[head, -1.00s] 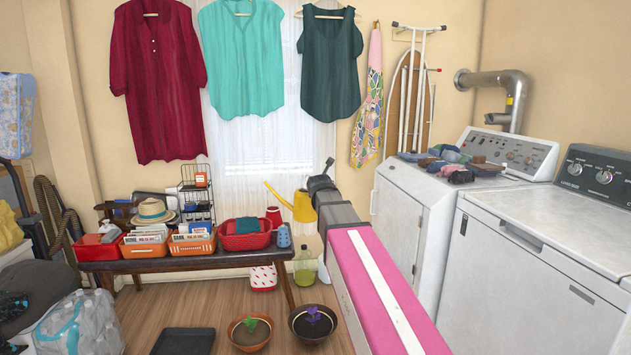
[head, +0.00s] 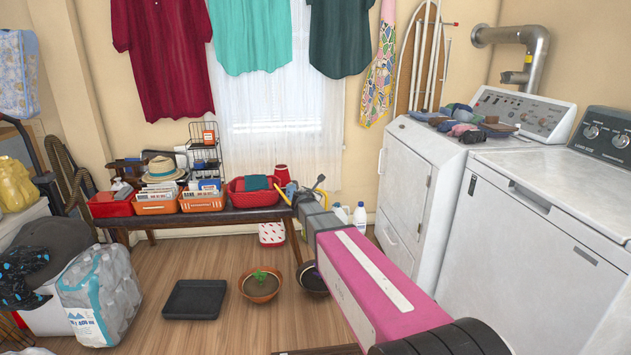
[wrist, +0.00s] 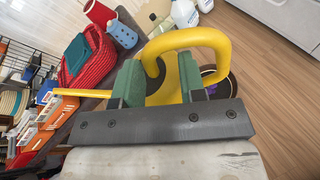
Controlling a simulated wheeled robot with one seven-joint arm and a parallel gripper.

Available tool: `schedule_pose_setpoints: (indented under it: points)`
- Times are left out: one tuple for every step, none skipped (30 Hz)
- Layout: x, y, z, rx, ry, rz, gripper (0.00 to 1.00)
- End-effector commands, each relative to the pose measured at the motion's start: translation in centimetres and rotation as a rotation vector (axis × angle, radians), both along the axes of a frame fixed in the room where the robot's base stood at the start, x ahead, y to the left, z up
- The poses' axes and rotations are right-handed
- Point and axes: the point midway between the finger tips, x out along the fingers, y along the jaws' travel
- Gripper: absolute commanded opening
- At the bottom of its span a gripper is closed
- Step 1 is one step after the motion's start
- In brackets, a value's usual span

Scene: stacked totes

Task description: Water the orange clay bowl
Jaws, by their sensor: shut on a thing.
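The orange clay bowl (head: 260,287) stands on the floor in the head view, with a small green plant in it. My gripper (wrist: 158,82) is shut on the handle of the yellow watering can (wrist: 183,41) in the wrist view. In the head view only a bit of the yellow can (head: 284,196) shows beside my arm, in front of the bench's right end. There the can is above and beyond the orange bowl, apart from it. The orange bowl does not show in the wrist view.
A dark bowl (head: 309,281) with a purple plant is right of the orange bowl, partly hidden by my arm. A black tray (head: 194,300) lies left of it. The bench (head: 200,219) carries baskets. White bottles (head: 360,216) stand behind; washers (head: 545,230) are at right.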

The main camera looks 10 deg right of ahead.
Motion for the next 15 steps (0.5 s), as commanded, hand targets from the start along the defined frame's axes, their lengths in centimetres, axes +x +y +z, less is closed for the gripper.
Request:
schedule_pose_setpoints:
  points:
    - [0.3,0.4,-1.6,-0.002,0.002,-0.015,0.09]
    - [0.4,0.4,-2.4,-0.002,0.002,-0.028,0.09]
    - [0.5,0.6,-3.6,-0.003,0.002,-0.043,0.09]
    - [0.5,0.7,-4.5,-0.003,0.002,-0.054,0.09]
    - [0.5,0.9,-5.3,-0.003,0.001,-0.066,0.09]
    - [0.5,1.1,-6.5,-0.003,0.001,-0.08,0.09]
    - [0.5,1.2,-7.3,-0.003,0.002,-0.092,0.09]
    - [0.5,1.4,-8.2,-0.003,0.001,-0.103,0.09]
    - [0.5,1.5,-9.4,-0.004,0.002,-0.118,0.09]
    - [0.5,1.6,-10.3,-0.003,0.001,-0.128,0.09]
    - [0.5,1.8,-11.1,-0.005,0.001,-0.139,0.09]
    - [0.4,1.9,-12.4,-0.005,0.001,-0.154,0.09]
    - [0.3,2.1,-13.3,-0.004,0.001,-0.164,0.09]
    - [0.3,2.3,-14.2,-0.005,0.001,-0.175,0.09]
    - [0.2,2.5,-15.5,-0.005,0.001,-0.187,0.09]
